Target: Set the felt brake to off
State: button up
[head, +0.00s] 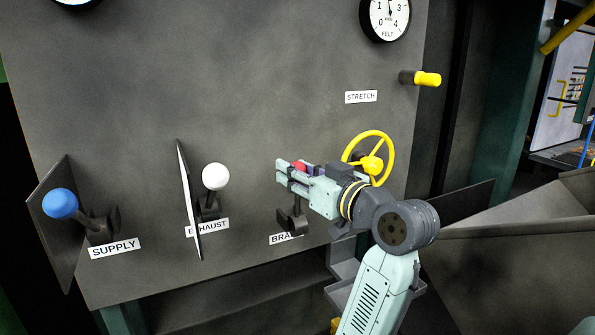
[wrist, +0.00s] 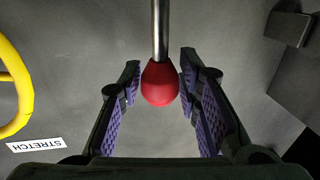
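The felt brake lever has a red knob, which shows in the head view (head: 299,169), partly hidden by my gripper. In the wrist view the red knob (wrist: 160,83) sits between the fingertips, with its metal rod running up out of view. My gripper (head: 287,174) is at the knob; in the wrist view its two purple-padded fingers (wrist: 160,88) stand on either side. A thin gap shows left of the knob; the right finger is very close, and contact there is unclear. The brake label (head: 284,239) is partly hidden.
The exhaust lever with white knob (head: 215,177) and supply lever with blue knob (head: 60,204) stand to the left, with a thin upright guard plate (head: 188,200) between them. A yellow handwheel (head: 372,163) is close behind my gripper. A yellow handle (head: 427,79) sticks out at upper right.

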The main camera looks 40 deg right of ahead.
grip_shut()
